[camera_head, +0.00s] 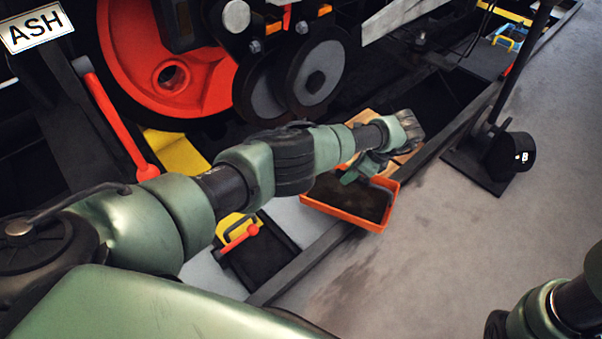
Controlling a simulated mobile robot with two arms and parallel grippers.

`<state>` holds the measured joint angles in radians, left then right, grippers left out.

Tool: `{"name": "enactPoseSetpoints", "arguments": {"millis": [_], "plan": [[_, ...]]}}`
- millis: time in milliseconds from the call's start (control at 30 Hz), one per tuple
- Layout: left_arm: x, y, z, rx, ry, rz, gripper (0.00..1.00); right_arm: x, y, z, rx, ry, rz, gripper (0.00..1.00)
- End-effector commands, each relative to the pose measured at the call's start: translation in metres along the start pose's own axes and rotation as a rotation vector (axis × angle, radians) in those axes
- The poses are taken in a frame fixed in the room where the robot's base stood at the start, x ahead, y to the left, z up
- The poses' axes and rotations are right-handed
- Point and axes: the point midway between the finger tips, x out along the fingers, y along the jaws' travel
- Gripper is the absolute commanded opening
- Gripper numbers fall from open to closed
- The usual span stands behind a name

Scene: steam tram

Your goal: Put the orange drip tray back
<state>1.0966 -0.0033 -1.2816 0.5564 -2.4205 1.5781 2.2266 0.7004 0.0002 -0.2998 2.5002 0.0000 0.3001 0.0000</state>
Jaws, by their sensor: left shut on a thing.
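The orange drip tray (352,217) is a shallow open box with a dark, dirty inside. It is in the middle of the head view, over the dark rail along the floor's edge. My left gripper (362,170) reaches over the tray's far side and is shut on it; the wrist hides part of the tray and most of the fingers. Whether the tray hangs free or touches the rail I cannot tell. Only part of my right arm (560,305) shows at the lower right corner; its gripper is out of view.
Red and grey wheels (165,60) stand behind my left arm. A red lever (118,125) rises at the left, and a red-handled yellow part (236,232) lies below the arm. A black stand (500,155) is at the right. The grey floor (430,265) is clear at lower right.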

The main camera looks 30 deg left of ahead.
Motion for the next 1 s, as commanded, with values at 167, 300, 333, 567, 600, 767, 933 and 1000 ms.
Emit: {"name": "enactPoseSetpoints", "arguments": {"millis": [167, 300, 333, 567, 600, 767, 933, 1000], "plan": [[0.023, -0.001, 0.043, -0.005, -0.002, -0.001, 0.0, -0.009, -0.002, -0.003, 0.0, 0.0, 0.0, 0.0], [0.039, 0.0, 0.073, -0.005, -0.003, -0.001, 0.0, -0.02, -0.004, -0.007, 0.0, 0.0, 0.0, 0.0], [0.042, 0.0, 0.079, -0.005, -0.002, -0.001, 0.0, -0.023, -0.005, -0.008, 0.0, 0.0, 0.0, 0.0], [0.061, 0.0, 0.121, -0.004, -0.003, -0.001, 0.0, -0.04, -0.008, -0.014, 0.0, 0.0, -0.001, 0.0], [0.064, 0.0, 0.127, -0.004, -0.002, -0.002, 0.0, -0.042, -0.009, -0.015, 0.0, 0.0, -0.001, 0.0], [0.084, 0.0, 0.112, -0.001, -0.001, -0.001, 0.0, -0.059, -0.013, -0.022, 0.0, 0.002, -0.001, 0.0], [0.091, 0.0, 0.109, -0.001, 0.0, -0.002, 0.0, -0.065, -0.014, -0.024, 0.0, 0.001, -0.001, 0.0], [0.094, 0.0, 0.107, -0.001, -0.001, -0.001, 0.0, -0.068, -0.014, -0.024, 0.001, 0.001, -0.001, 0.0]]}}
